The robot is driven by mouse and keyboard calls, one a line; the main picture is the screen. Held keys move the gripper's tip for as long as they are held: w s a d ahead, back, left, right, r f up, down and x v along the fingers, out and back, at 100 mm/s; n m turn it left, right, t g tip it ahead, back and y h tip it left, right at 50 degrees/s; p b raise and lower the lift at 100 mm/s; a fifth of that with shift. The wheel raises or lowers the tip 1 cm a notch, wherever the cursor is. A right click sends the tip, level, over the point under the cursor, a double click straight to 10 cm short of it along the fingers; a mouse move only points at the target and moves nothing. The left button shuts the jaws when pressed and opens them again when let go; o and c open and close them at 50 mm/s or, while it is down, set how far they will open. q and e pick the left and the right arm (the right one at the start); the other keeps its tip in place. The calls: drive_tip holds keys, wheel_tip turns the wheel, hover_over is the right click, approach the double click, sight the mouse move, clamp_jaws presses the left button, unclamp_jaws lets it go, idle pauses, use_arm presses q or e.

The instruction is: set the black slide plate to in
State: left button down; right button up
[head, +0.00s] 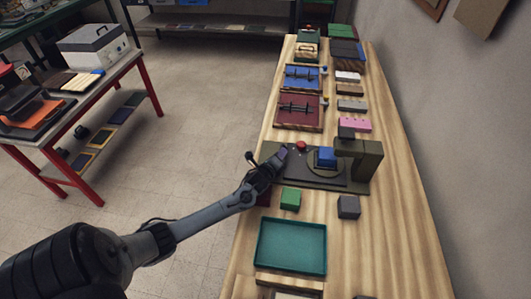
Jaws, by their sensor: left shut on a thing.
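The black slide plate (299,168) lies flat on the base of an olive-green press-like machine (367,161) on the wooden bench. A round dark disc with a blue block (325,157) on it sits towards the plate's right, beside the machine's upright head. My left gripper (280,155) comes in from the left and is shut at the plate's left end. Its fingers cover the part of the plate they hold, so the exact grip is hidden. A red button (301,146) is just right of the fingertips. My right gripper is not in view.
A green block (290,199) and a grey block (348,207) stand in front of the machine, with a teal tray (291,246) nearer. Behind are a dark red board (298,112) and a pink block (355,125). The wall runs along the right.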

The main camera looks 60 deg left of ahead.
use_arm(q)
drive_tip(key=shift+w+d, duration=0.2)
drive_tip(key=shift+w, duration=0.05)
drive_tip(key=c, duration=1.2)
unclamp_jaws()
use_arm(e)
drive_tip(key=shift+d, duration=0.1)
use_arm(q)
drive_tip(key=shift+o, duration=0.2)
drive_tip(key=shift+r, duration=0.1)
